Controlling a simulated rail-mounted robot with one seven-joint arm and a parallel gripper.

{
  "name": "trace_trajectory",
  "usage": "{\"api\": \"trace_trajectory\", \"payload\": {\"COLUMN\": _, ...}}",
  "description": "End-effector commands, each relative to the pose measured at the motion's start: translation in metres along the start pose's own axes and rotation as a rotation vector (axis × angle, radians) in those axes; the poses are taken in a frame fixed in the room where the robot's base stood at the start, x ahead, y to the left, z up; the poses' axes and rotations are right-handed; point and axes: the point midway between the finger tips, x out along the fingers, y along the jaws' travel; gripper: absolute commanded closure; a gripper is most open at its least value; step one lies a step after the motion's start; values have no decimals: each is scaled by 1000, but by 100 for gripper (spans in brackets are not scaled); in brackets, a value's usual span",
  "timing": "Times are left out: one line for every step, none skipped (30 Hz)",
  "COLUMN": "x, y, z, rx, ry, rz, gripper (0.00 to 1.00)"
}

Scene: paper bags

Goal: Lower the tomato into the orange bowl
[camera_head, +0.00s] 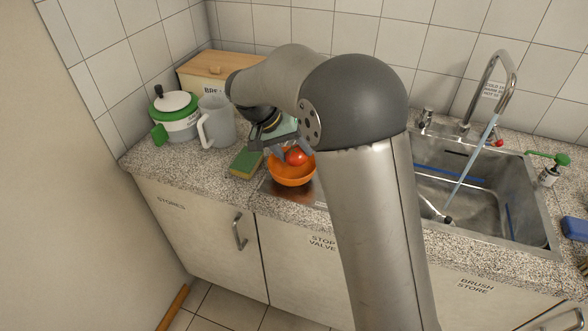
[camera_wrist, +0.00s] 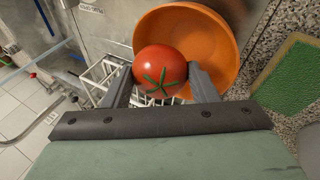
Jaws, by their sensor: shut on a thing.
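The red tomato (camera_wrist: 160,68), with its green stem star showing, is held between the two fingers of my gripper (camera_wrist: 162,88) in the wrist view. The orange bowl (camera_wrist: 218,50) lies behind the tomato, and the tomato overlaps its left part in that view. In the head view the tomato (camera_head: 295,156) shows at the top of the orange bowl (camera_head: 292,178), with my gripper (camera_head: 290,150) at the bowl's far side. I cannot tell whether the tomato touches the bowl. The bowl's inside is partly hidden.
A green and yellow sponge (camera_head: 245,163) lies left of the bowl. A grey jug (camera_head: 215,122), a green and white pot (camera_head: 175,115) and a wooden-lidded bread bin (camera_head: 215,70) stand further left and back. The sink (camera_head: 470,190) with its tap is at the right.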

Motion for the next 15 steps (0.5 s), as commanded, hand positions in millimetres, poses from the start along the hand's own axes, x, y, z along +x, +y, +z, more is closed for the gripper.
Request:
{"api": "trace_trajectory", "payload": {"x": 1, "y": -1, "z": 0, "rx": 0, "ry": 0, "rz": 0, "gripper": 72}}
{"api": "trace_trajectory", "payload": {"x": 2, "y": -1, "z": 0, "rx": 0, "ry": 0, "rz": 0, "gripper": 72}}
{"api": "trace_trajectory", "payload": {"x": 2, "y": -1, "z": 0, "rx": 0, "ry": 0, "rz": 0, "gripper": 72}}
{"api": "trace_trajectory", "payload": {"x": 2, "y": -1, "z": 0, "rx": 0, "ry": 0, "rz": 0, "gripper": 72}}
{"api": "trace_trajectory", "payload": {"x": 3, "y": -2, "z": 0, "rx": 0, "ry": 0, "rz": 0, "gripper": 72}}
{"api": "trace_trajectory", "payload": {"x": 3, "y": -2, "z": 1, "rx": 0, "ry": 0, "rz": 0, "gripper": 72}}
{"api": "trace_trajectory", "payload": {"x": 4, "y": -2, "z": 1, "rx": 0, "ry": 0, "rz": 0, "gripper": 72}}
{"api": "trace_trajectory", "payload": {"x": 4, "y": -2, "z": 1, "rx": 0, "ry": 0, "rz": 0, "gripper": 72}}
{"api": "trace_trajectory", "payload": {"x": 5, "y": -2, "z": 1, "rx": 0, "ry": 0, "rz": 0, "gripper": 72}}
{"api": "trace_trajectory", "payload": {"x": 5, "y": -3, "z": 1, "rx": 0, "ry": 0, "rz": 0, "gripper": 72}}
{"api": "trace_trajectory", "payload": {"x": 6, "y": -3, "z": 1, "rx": 0, "ry": 0, "rz": 0, "gripper": 72}}
{"api": "trace_trajectory", "payload": {"x": 6, "y": -3, "z": 1, "rx": 0, "ry": 0, "rz": 0, "gripper": 72}}
{"api": "trace_trajectory", "payload": {"x": 6, "y": -3, "z": 1, "rx": 0, "ry": 0, "rz": 0, "gripper": 72}}
{"api": "trace_trajectory", "payload": {"x": 7, "y": -4, "z": 1, "rx": 0, "ry": 0, "rz": 0, "gripper": 72}}
{"api": "trace_trajectory", "payload": {"x": 7, "y": -4, "z": 1, "rx": 0, "ry": 0, "rz": 0, "gripper": 72}}
